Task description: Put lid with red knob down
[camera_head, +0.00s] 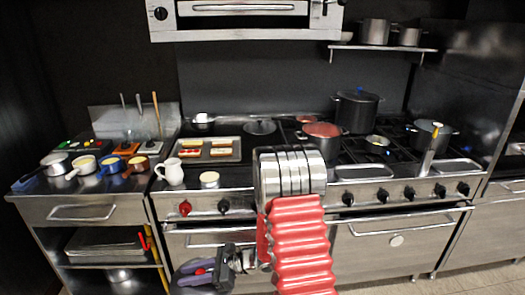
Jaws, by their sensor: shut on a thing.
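My gripper (223,266) is at the lower middle of the view, low in front of the range, past the bend of my red-sleeved arm. It is shut on a dark round lid, the lid with red knob (188,284), whose red spot shows near the jaws beside purple parts. The lid's lower edge is cut off by the picture's bottom, and the jaws hide part of it. It appears held in the air, apart from the counter. I cannot tell its exact tilt.
The range behind holds a baking tray (236,157), a white pitcher (173,171), a pot with reddish contents (322,131), a tall dark pot (356,110) and a pot at right (431,133). Several small pans (84,165) crowd the left counter. An oven door (400,240) stands below.

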